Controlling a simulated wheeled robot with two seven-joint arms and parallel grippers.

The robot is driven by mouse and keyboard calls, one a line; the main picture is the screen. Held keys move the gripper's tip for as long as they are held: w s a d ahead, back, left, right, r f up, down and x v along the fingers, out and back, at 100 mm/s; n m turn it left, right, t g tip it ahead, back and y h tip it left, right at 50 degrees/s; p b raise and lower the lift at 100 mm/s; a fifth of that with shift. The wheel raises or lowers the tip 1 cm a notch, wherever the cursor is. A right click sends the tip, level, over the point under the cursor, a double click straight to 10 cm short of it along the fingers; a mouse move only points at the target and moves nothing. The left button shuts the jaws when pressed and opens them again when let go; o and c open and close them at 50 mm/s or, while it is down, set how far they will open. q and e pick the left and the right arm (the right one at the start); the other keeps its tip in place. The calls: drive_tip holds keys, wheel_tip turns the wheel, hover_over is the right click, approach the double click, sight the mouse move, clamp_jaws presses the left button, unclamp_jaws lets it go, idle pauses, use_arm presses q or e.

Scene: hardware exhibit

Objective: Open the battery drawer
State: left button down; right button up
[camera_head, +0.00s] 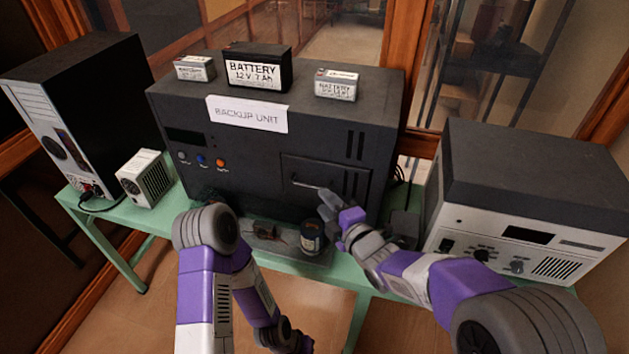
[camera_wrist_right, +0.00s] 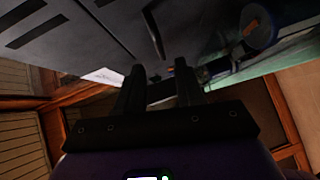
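The battery drawer (camera_head: 340,182) is a dark panel at the lower right of the black backup unit's front. It looks closed, flush with the front. Its thin light handle (camera_head: 306,184) runs across the panel. My right gripper (camera_head: 327,200) is just in front of the drawer, near the handle's right end. In the right wrist view its two fingers (camera_wrist_right: 159,80) are apart with nothing visible between them, and the handle (camera_wrist_right: 153,36) shows ahead of the tips. Contact is not visible. My left gripper (camera_head: 298,342) is low at the bottom edge, its fingers unclear.
The backup unit (camera_head: 240,150) stands on a green table (camera_head: 100,232) with batteries on top. A dark round container (camera_head: 312,238) and small parts lie in front, below the drawer. A grey-white instrument (camera_head: 520,245) stands right; a computer tower (camera_head: 90,110) and small box (camera_head: 146,178) stand left.

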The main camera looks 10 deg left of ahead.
sight(311, 187)
drive_tip(key=x, duration=0.7)
drive_tip(key=shift+a, duration=0.1)
drive_tip(key=shift+c, duration=0.3)
clamp_jaws()
